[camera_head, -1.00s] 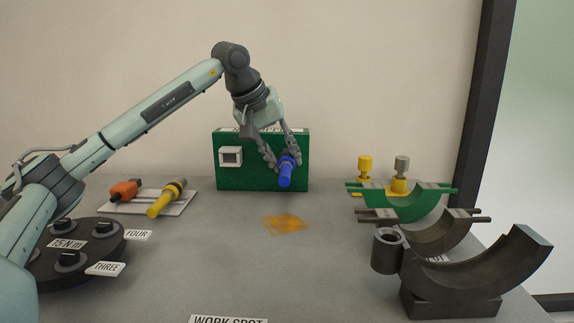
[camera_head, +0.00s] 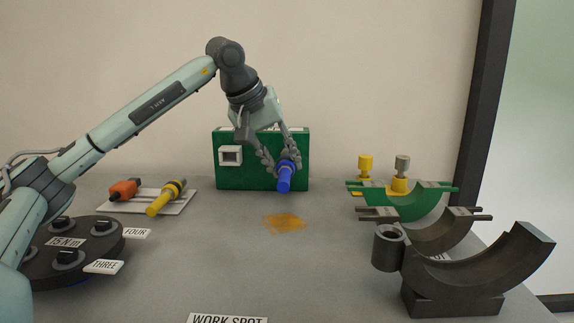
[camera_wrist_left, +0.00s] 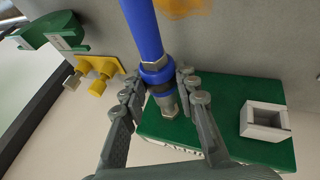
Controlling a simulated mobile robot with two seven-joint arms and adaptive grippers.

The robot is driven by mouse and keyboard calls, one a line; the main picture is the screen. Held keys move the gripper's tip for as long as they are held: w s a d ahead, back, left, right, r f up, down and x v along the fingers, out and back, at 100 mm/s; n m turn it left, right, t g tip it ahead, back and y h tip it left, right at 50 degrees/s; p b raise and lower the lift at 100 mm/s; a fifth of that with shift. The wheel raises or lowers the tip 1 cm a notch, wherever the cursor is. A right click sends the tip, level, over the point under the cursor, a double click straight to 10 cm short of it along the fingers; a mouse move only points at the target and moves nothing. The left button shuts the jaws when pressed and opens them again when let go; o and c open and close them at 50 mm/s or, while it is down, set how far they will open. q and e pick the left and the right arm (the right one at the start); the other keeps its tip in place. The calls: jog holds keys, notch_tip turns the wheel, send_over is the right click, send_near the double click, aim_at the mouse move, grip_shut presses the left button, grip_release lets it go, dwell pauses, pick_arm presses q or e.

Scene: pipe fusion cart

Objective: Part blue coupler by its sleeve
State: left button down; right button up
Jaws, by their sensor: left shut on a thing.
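The blue coupler (camera_head: 284,180) is in front of the green box (camera_head: 262,180), above the table. My left gripper (camera_head: 278,167) is shut on it, with one finger on each side. In the left wrist view, the coupler's long blue body (camera_wrist_left: 144,30) ends in a blue collar, the sleeve (camera_wrist_left: 157,72), between my fingertips (camera_wrist_left: 160,88). A metal end (camera_wrist_left: 168,106) shows past the collar, over the green box face. I cannot tell whether this end touches the box. My right gripper is not in view.
A white square socket (camera_head: 231,156) sits on the box's left side. A yellow-and-black tool (camera_head: 165,199) and an orange part (camera_head: 125,189) lie on a pale tray at left. A dark round dial plate (camera_head: 98,255) is front left. Curved cradles (camera_head: 470,275) stand at right. The table's middle is clear, with an orange stain.

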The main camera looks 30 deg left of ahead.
pick_arm(q)
jog(key=shift+s+d, duration=0.35)
jog(key=shift+s, duration=0.2)
jog(key=shift+s+d, duration=0.3)
jog(key=shift+s, duration=0.25)
